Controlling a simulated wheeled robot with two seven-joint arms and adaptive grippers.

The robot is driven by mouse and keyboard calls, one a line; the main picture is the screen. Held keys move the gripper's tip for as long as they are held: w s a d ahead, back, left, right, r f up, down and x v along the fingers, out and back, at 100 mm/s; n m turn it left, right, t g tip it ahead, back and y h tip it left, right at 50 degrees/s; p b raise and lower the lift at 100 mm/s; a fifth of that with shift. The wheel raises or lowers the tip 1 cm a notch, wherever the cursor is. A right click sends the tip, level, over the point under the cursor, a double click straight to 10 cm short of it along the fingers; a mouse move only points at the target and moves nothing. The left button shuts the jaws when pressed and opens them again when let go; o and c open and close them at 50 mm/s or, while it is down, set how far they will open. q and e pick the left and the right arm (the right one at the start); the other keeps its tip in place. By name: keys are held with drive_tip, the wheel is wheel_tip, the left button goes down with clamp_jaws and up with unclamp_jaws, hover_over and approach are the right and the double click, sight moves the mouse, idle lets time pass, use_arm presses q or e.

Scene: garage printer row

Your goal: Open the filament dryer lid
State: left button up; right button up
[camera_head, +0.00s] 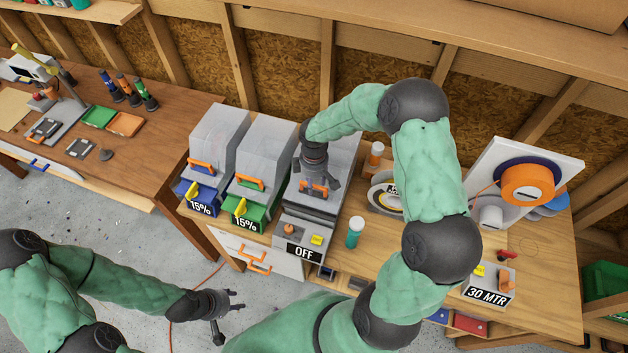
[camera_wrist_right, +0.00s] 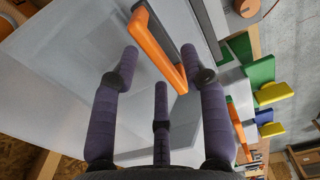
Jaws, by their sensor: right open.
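Three boxes with translucent lids and orange handles stand in a row; I cannot be sure from a label which is the filament dryer. My right gripper (camera_head: 317,187) is at the grey box (camera_head: 306,221), labelled OFF, whose lid (camera_head: 347,155) looks shut. In the right wrist view, its orange handle (camera_wrist_right: 160,50) lies between the spread fingertips of my right gripper (camera_wrist_right: 160,68). The fingers are open and not closed on the handle; contact is unclear. My left gripper (camera_head: 226,312) is open and empty, over the floor in front of the bench.
A blue box (camera_head: 199,195) and a green box (camera_head: 246,211), both marked 15%, stand left of the grey one. An orange spool (camera_head: 528,186) and a 30 MTR panel (camera_head: 488,289) are further right.

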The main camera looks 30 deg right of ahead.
clamp_jaws()
